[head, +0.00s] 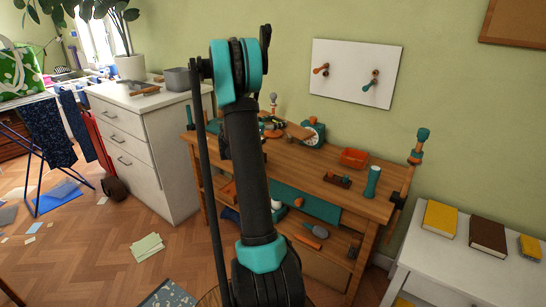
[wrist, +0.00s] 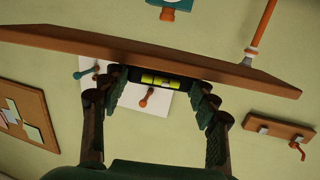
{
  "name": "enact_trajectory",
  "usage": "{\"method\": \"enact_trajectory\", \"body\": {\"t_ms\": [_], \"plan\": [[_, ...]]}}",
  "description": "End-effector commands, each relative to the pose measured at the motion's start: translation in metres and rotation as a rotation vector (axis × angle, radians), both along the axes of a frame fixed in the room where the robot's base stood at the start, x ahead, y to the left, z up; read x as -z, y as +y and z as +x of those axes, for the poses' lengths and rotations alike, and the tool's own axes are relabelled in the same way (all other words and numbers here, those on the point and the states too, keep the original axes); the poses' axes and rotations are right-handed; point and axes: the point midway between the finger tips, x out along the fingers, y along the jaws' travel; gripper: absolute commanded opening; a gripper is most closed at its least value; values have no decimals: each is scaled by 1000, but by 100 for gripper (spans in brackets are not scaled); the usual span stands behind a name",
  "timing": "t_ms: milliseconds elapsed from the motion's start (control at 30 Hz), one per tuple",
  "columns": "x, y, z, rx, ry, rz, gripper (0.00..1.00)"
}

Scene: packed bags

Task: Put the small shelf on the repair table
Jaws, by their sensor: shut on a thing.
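The small shelf looks to be the long brown board (wrist: 60,45) that crosses the wrist view, tilted, with a black level with yellow vials (wrist: 145,78) against its edge. My gripper (wrist: 160,88) is shut on the shelf at this level; its two dark green fingers sit at the level's two ends. I cannot tell whether the board touches the table top.
On the table stand a clock (head: 313,135), a red tray (head: 354,158), a tool block (head: 336,180) and a teal cylinder (head: 373,181). A white pegboard (head: 345,85) hangs behind. A white drawer cabinet (head: 125,150) is left, a white side table (head: 450,275) right.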

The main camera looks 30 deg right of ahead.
Motion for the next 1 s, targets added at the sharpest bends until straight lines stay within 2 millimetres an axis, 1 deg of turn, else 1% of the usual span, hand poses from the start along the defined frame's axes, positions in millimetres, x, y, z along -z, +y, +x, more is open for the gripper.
{"method": "enact_trajectory", "body": {"t_ms": [33,100,200,300,367,600,800,900,1000], "plan": [[-3,-10,-13,58,10,3,18],[-5,-18,-27,124,21,8,18],[-6,-25,-39,179,32,13,18],[3,-26,-43,197,36,15,18],[15,-27,-43,198,36,15,18],[72,-26,-42,196,36,15,18],[118,-26,-42,196,35,14,18],[137,-26,-43,196,35,14,18],[148,-26,-42,195,36,14,18]]}}
